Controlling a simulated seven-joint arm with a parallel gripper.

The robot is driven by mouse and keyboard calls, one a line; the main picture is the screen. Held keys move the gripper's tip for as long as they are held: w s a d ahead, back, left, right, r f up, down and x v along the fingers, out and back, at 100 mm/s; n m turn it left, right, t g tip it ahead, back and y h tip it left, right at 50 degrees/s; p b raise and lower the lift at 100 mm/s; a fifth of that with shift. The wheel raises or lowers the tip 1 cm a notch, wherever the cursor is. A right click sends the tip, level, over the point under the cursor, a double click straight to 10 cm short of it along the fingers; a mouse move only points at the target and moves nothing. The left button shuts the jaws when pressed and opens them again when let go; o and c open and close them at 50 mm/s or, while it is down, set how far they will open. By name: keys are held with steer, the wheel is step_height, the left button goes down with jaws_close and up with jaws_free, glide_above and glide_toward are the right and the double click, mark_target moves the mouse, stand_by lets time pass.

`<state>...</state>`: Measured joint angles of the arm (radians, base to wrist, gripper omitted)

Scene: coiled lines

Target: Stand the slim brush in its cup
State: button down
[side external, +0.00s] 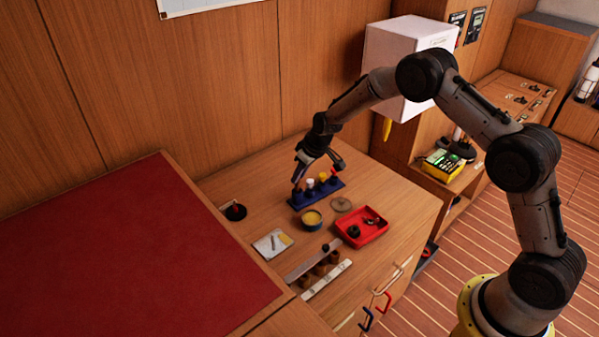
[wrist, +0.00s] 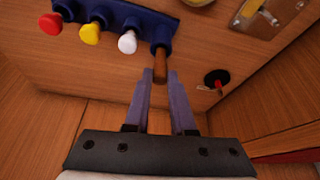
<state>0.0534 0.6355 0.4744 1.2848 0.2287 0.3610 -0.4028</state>
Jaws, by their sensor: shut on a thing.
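The slim brush (wrist: 160,66) shows as a brown handle between my fingertips in the wrist view. Its lower end is at the end cup of a dark blue rack (wrist: 112,12); I cannot tell how deep it sits. My gripper (wrist: 160,78) is shut on the handle. In the side view my gripper (side external: 297,184) is low at the left end of the blue rack (side external: 318,194), and the brush is mostly hidden there. White (wrist: 127,42), yellow (wrist: 90,33) and red (wrist: 50,23) knobbed pieces stand in a row along the same rack.
A bowl with yellow contents (side external: 312,218), a round tan disc (side external: 341,204) and a red tray (side external: 362,231) lie in front of the rack. A grey plate (side external: 272,243) and a dark round piece (side external: 235,211) lie left. The wooden wall stands close behind.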

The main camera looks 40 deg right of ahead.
steer(key=shift+f, duration=0.6)
steer(key=c, duration=0.7)
jaws_free()
steer(key=shift+r, duration=3.05)
steer(key=v, duration=1.3)
steer(key=shift+s+r, duration=0.15)
steer(key=shift+r, duration=0.25)
steer(key=shift+a+r, duration=0.1)
steer(key=shift+r, duration=0.05)
